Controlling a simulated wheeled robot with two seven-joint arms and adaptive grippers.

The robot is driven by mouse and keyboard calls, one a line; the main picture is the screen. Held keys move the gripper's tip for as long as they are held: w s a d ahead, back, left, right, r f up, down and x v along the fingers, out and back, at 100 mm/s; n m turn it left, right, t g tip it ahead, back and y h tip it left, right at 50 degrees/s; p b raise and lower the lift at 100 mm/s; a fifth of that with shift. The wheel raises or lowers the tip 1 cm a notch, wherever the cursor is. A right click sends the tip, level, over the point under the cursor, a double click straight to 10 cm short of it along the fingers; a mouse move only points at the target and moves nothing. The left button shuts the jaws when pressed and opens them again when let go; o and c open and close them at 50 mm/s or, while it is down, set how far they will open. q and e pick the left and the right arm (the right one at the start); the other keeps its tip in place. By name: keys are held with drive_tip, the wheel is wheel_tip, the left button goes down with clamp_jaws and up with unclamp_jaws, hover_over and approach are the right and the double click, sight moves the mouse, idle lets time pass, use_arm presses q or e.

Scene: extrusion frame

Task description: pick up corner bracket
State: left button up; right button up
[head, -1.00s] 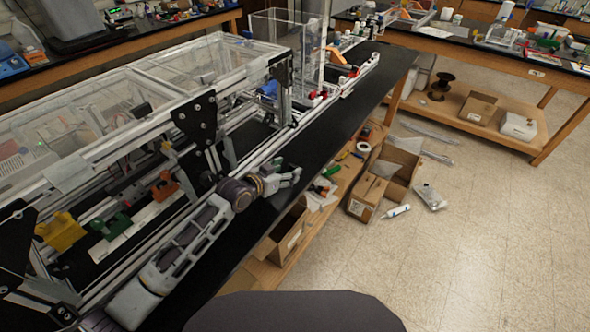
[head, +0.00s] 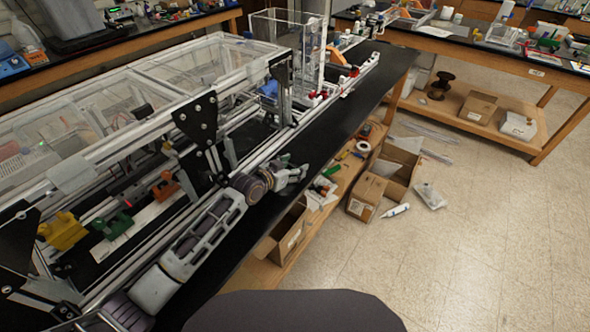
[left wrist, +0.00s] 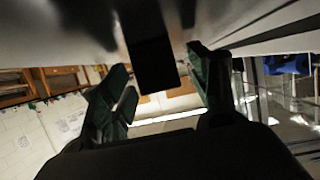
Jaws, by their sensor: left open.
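A black corner bracket (head: 201,122), a plate with bolt heads, is fixed upright on the extrusion frame (head: 150,133) in the head view. I cannot tell whether it is the bracket named. My left gripper (head: 297,174) is open over the black bench top, to the right of this bracket and apart from it. In the left wrist view, the two dark green fingers (left wrist: 160,88) are spread wide. A dark rectangular shape (left wrist: 152,62) shows between and beyond them; I cannot tell what it is. My right gripper is not in view.
The black bench top (head: 345,115) has a clear strip along the frame. Yellow (head: 63,231) and green (head: 112,225) blocks sit inside the frame. A clear box (head: 285,45) stands at the far end. Cardboard boxes (head: 367,190) are below on the right.

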sight(293, 165)
use_arm(q)
drive_tip(key=shift+c, duration=0.3)
drive_tip(key=c, duration=1.1)
drive_tip(key=shift+o, duration=0.2)
drive_tip(key=shift+r, duration=0.1)
drive_tip(key=shift+r+b, duration=0.3)
drive_tip(key=shift+r, duration=4.65)
